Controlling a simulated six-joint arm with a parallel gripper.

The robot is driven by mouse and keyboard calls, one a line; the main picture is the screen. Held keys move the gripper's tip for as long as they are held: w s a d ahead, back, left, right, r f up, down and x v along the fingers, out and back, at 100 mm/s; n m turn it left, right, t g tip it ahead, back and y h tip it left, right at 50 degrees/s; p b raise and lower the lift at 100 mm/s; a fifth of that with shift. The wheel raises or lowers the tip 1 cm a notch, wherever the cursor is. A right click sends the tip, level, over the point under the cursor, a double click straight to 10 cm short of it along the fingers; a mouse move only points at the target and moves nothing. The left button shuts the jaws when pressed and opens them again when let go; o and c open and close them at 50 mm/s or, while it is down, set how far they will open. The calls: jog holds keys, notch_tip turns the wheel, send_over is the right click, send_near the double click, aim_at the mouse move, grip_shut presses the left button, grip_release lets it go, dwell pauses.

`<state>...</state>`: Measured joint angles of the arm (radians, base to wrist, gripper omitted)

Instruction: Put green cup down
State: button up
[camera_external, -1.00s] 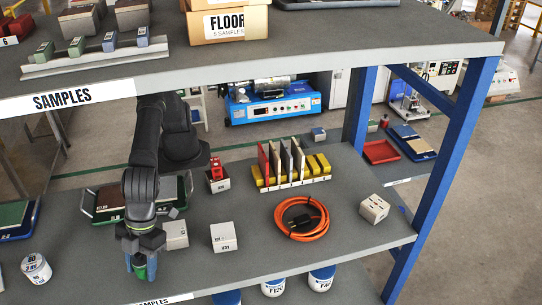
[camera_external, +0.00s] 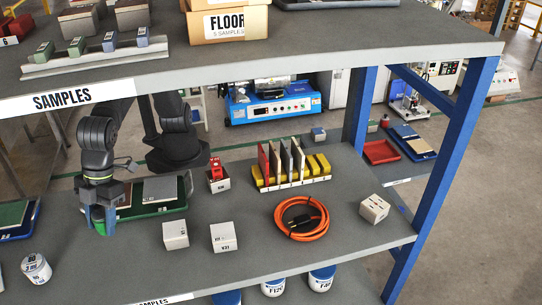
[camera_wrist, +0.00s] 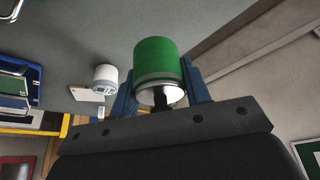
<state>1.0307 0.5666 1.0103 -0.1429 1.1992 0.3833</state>
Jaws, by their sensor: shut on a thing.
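The green cup (camera_wrist: 156,62) is held between the blue fingers of my gripper (camera_wrist: 160,85) in the wrist view. It has a grey band and a pale end facing the wrist. In the external view my gripper (camera_external: 102,222) points down at the left part of the lower shelf, beside the green tray. A small part of the green cup (camera_external: 100,228) shows between the fingers there; the rest is hidden. I cannot tell whether the cup touches the shelf.
The green tray (camera_external: 150,209) with sample tiles lies right behind my gripper. White boxes (camera_external: 175,235) (camera_external: 224,237) stand to the right. A white labelled can (camera_external: 36,268) stands at the front left. The upper shelf (camera_external: 250,60) overhangs. Bare shelf lies in front of my gripper.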

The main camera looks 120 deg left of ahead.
jog(key=w+a+r+n+t, duration=0.15)
jog(key=w+a, duration=0.25)
jog(key=a, duration=0.6)
jog(key=n+y, duration=0.1)
jog(key=n, duration=0.4)
send_near(232, 213)
jog(key=shift+d+f+m+t, duration=0.15)
jog(key=shift+d+f+t, duration=0.1)
jog(key=shift+d, duration=0.3)
jog(key=shift+d+f+m+t, duration=0.1)
jog(key=shift+d+f, duration=0.15)
jog(key=shift+d, duration=0.3)
jog(key=shift+w+a+f, duration=0.25)
jog(key=shift+w+f, duration=0.05)
jog(key=shift+w, duration=0.15)
jog(key=shift+f, duration=1.95)
jog(key=shift+f, duration=0.15)
jog(key=o, duration=1.1)
